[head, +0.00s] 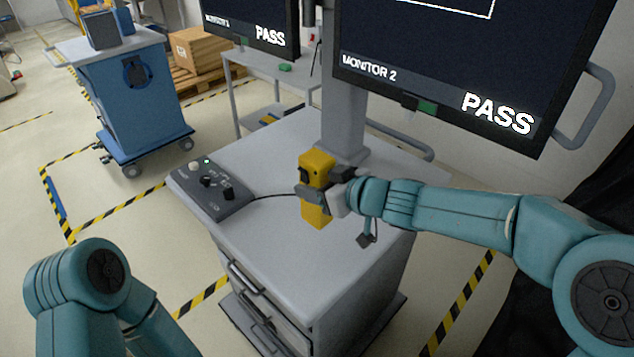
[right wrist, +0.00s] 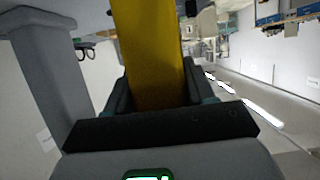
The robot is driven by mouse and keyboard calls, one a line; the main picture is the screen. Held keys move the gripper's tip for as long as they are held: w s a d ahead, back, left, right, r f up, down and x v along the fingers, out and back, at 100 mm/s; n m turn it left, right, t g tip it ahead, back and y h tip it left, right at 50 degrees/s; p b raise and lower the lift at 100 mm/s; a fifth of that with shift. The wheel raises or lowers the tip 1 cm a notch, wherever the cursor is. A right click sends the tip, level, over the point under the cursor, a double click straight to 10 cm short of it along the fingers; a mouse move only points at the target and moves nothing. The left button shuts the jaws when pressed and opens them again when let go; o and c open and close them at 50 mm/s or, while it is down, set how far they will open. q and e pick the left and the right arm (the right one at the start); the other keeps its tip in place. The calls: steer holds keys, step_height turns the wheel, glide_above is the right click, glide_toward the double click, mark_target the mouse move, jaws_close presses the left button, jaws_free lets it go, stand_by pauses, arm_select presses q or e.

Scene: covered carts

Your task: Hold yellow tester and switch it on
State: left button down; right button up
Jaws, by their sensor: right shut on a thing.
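The yellow tester (head: 316,168) is upright above the grey cart top in the head view. My right gripper (head: 314,196) is shut around its middle, coming in from the right. In the right wrist view the yellow tester (right wrist: 150,50) stands between the two dark fingers (right wrist: 155,95). The tester's switch cannot be made out. My left arm shows at the lower left of the head view, but its gripper is out of the picture.
The grey cart (head: 290,255) carries a dark control box (head: 213,188) with knobs and a green light; a cable runs from it toward the tester. The monitor (head: 460,60) reading PASS stands behind. A blue cart (head: 140,95) and cardboard box (head: 197,48) are farther back.

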mark_target(317, 207)
steer(key=shift+f+b, duration=2.25)
steer(key=shift+f, duration=0.7)
steer(key=shift+f, duration=0.15)
